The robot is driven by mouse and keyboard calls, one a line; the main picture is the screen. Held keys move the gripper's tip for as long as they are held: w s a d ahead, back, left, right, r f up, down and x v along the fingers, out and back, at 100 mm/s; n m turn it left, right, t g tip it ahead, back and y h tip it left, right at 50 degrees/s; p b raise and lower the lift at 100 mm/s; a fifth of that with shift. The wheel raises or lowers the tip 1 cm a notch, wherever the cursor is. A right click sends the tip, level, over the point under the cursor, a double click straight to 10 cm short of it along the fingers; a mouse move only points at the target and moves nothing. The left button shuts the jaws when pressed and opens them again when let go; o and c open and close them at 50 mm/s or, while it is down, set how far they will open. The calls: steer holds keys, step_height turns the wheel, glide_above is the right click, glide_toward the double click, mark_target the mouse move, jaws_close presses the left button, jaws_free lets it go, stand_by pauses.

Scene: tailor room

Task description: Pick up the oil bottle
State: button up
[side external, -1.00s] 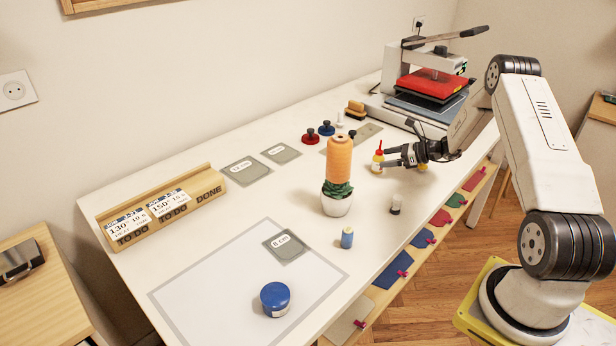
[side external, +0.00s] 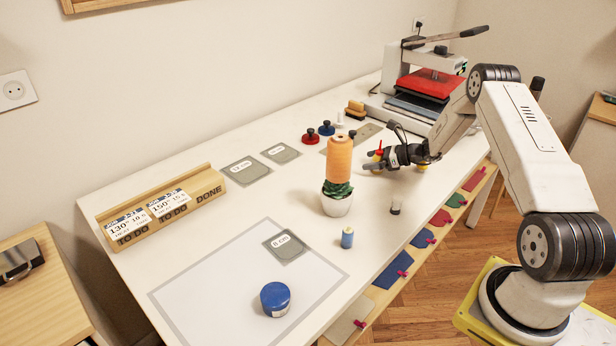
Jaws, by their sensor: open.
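The oil bottle is a small bottle with a red pointed tip (side external: 378,153). It stands on the white table behind the orange thread cone, and its body is mostly hidden by my gripper. My gripper (side external: 374,161) is open and low over the table, its fingers pointing left at the bottle. The fingers overlap the bottle in this view; I cannot tell whether they touch it.
An orange thread cone (side external: 339,160) and a potted succulent (side external: 336,201) stand just left of my gripper. A small black-capped bottle (side external: 396,207) stands in front. Red (side external: 310,138) and blue (side external: 327,128) knobbed weights lie behind. A heat press (side external: 427,85) stands at the back right.

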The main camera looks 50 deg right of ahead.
jaws_close()
steer(key=shift+r, duration=0.15)
steer(key=shift+r, duration=0.7)
steer(key=s+a+r, duration=0.6)
steer(key=s+r, duration=0.5)
steer(key=s, duration=0.1)
steer(key=shift+s+a+r, duration=0.2)
stand_by(0.4)
